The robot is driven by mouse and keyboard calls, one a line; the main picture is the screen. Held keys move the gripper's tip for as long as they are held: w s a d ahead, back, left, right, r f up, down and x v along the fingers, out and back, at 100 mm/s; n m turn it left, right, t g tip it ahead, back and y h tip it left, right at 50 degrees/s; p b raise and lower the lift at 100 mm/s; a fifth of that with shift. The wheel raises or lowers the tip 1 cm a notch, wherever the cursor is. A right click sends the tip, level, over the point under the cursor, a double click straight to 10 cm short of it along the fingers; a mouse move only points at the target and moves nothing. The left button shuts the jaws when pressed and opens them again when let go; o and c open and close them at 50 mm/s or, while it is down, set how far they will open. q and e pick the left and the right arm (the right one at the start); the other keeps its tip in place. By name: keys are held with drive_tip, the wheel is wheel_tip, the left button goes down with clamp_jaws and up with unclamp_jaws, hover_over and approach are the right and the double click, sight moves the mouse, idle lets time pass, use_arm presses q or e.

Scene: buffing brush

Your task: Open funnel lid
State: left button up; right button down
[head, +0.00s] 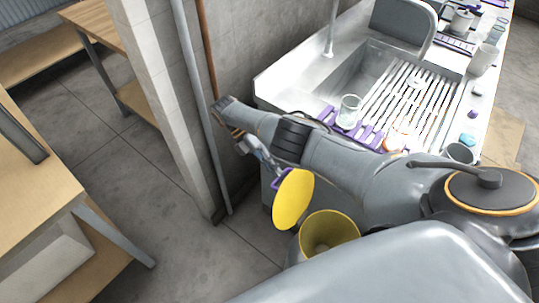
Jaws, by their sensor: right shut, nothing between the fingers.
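The yellow funnel (328,230) stands low at the bottom centre, its mouth uncovered and its inside showing. Its round yellow lid (294,200) is swung up and stands steeply tilted at the upper left of the funnel mouth. A small purple piece (279,181) shows at the lid's upper left edge. My right gripper (270,164) is just above the lid, close to the purple piece, shut with nothing between its fingers. I cannot tell whether it touches the lid. My right arm hides part of the area behind. My left gripper is not in view.
A metal sink counter (300,66) with a slatted drainboard stands behind my arm. A glass jar (349,111) and cups stand there. A grey pipe (203,110) and wall pillar are left of my gripper. Wooden tables (30,190) stand left, with open floor between.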

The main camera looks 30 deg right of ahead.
drive_tip(key=c, duration=1.6)
unclamp_jaws()
drive_tip(key=f, duration=0.2)
drive_tip(key=shift+s+a+f, duration=0.25)
drive_tip(key=shift+s+f, duration=0.1)
drive_tip(key=shift+o, duration=1)
drive_tip(key=shift+w+d+f, duration=0.1)
drive_tip(key=shift+w, duration=0.1)
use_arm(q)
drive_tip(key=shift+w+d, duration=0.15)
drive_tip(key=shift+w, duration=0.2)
use_arm(e)
drive_tip(key=shift+s+d+r, duration=0.1)
drive_tip(key=shift+s+r, duration=0.05)
drive_tip(key=shift+r, duration=0.1)
drive_tip(key=shift+r, duration=0.1)
